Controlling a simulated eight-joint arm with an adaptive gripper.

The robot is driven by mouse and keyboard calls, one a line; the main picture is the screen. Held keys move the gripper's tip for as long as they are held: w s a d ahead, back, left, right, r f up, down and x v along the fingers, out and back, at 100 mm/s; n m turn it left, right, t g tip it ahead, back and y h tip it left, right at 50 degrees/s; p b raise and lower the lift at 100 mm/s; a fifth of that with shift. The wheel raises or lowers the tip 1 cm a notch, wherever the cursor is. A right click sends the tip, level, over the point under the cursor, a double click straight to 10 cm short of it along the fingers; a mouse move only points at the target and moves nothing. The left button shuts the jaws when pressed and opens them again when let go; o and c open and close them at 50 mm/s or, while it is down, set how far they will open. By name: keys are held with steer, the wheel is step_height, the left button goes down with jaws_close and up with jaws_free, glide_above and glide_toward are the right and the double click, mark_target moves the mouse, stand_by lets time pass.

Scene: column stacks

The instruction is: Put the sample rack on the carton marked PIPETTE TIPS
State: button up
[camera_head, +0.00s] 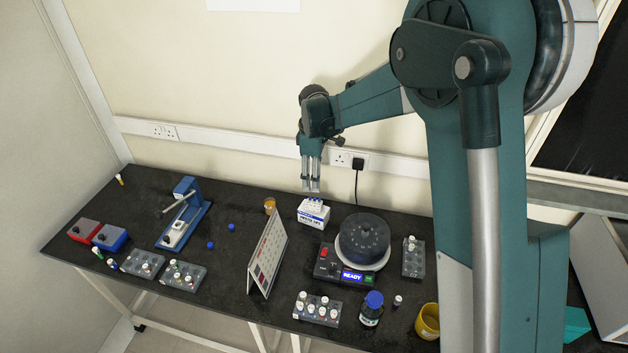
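The white carton marked PIPETTE TIPS (312,219) stands toward the back of the black bench, right of centre, with blue print on its side. Several small white cap-like pieces (314,204) show on its top; they look like vial caps, but whether a rack holds them is too small to tell. My gripper (311,189) points down just above and behind them. Its fingers are close together, and whether they are open or shut is unclear. Grey sample racks with white-capped vials stand at the front (317,309), at the right (413,258), and at the left (183,276) (142,264).
A standing calendar-like board (267,255) is left of the carton. A round device showing READY (362,242) is close on its right. A blue-capped bottle (371,309), yellow mug (427,321) and blue press (184,215) also stand here. The back left is mostly clear.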

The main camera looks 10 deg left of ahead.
stand_by(0.8)
steer(key=s+d+r+m+t, duration=0.1)
steer(key=s+d+r+m, duration=0.4)
steer(key=d+r, duration=0.55)
steer(key=s+d+r+m+t, duration=0.25)
steer(key=s+d+r, duration=0.5)
steer(key=d, duration=0.55)
steer(key=s+d+m+t, duration=0.2)
steer(key=s+d+m, duration=0.3)
steer(key=s+d, duration=0.4)
steer(key=s+d+m+t, duration=0.1)
steer(key=s+d+m, duration=0.4)
steer(key=s+d, duration=0.5)
steer(key=s, duration=0.4)
steer(key=shift+t, duration=0.35)
